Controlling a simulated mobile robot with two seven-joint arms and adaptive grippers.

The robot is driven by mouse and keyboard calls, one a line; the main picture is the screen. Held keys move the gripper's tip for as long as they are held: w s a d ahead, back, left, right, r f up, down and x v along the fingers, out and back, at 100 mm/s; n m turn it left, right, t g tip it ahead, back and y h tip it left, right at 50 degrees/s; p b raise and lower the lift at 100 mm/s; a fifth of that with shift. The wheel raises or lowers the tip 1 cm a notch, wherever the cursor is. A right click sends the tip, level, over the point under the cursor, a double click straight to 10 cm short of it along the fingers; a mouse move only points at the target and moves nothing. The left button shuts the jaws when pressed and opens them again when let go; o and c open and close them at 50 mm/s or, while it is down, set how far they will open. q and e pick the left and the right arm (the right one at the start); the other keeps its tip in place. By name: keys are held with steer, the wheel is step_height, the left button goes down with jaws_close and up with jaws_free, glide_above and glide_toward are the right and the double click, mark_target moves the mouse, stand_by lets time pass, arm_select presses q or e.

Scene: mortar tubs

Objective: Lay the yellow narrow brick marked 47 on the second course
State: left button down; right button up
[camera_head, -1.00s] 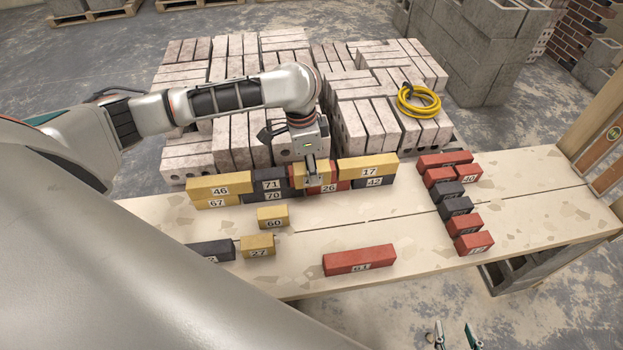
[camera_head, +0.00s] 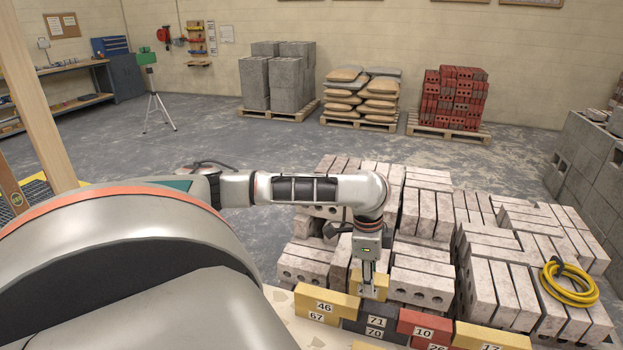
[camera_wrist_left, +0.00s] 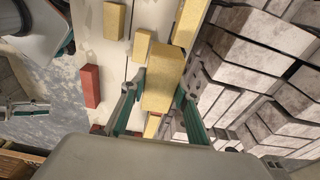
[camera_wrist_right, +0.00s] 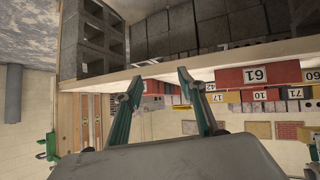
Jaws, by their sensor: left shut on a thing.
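My left gripper (camera_head: 368,284) is shut on a yellow narrow brick (camera_head: 379,281), whose mark is not readable. In the head view it appears over or just behind the brick row, near black brick 71 (camera_head: 376,321); I cannot tell if it touches. The left wrist view shows the held brick (camera_wrist_left: 163,80) between the fingers. The second course shows yellow 46 (camera_head: 335,303), 71, red 10 (camera_head: 420,325) and yellow 17 (camera_head: 490,339). Below them show 67, 70 and 26, partly cut off. My right gripper (camera_wrist_right: 161,82) is open and empty in the right wrist view.
Pale block stacks (camera_head: 425,277) stand close behind the brick row, with a yellow hose coil (camera_head: 569,284) on top. Loose yellow bricks (camera_wrist_left: 114,20) and a red brick (camera_wrist_left: 90,86) lie on the bench.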

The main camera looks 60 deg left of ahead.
arm_select(q)
steer(key=s+a+r, duration=0.3)
steer(key=a+r, duration=0.2)
steer(key=a, duration=0.3)
steer(key=s+a+r, duration=0.4)
steer(key=a, duration=0.4)
steer(key=shift+m, duration=0.3)
steer(key=f+b, duration=0.4)
steer(key=f, duration=1.5)
steer(key=shift+w+f, duration=0.15)
steer(key=shift+w, duration=0.05)
steer(key=c, duration=1.5)
jaws_free()
steer(key=shift+f, duration=0.1)
